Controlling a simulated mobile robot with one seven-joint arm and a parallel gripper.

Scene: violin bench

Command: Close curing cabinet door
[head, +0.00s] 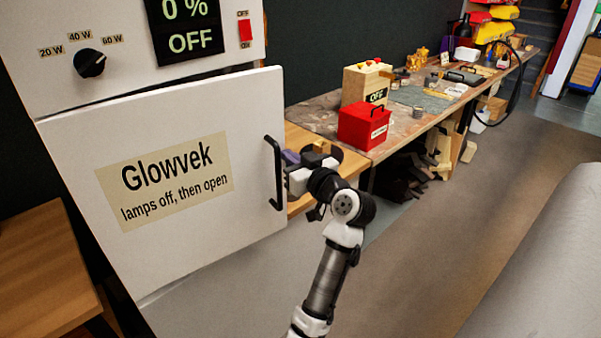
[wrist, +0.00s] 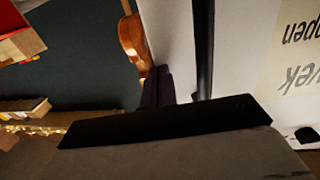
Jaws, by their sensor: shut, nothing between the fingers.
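The white curing cabinet door (head: 215,115), labelled "Glowvek lamps off, then open", stands ajar in the head view. Its right edge sticks out past the cabinet body (head: 125,60). A black bar handle (head: 276,173) runs upright near that edge. My gripper (head: 290,158) is shut and empty, at the door's free edge just right of the handle. In the wrist view the shut fingers (wrist: 157,88) lie close against the door's pale edge (wrist: 172,35), beside the dark handle (wrist: 204,45). I cannot tell whether they touch.
The cabinet display (head: 188,28) reads 0 % and OFF. A workbench (head: 315,118) runs back on the right with a red box (head: 364,124) near its front. Part of a violin (wrist: 133,42) shows beyond the door edge. Open floor (head: 440,240) lies right of my arm.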

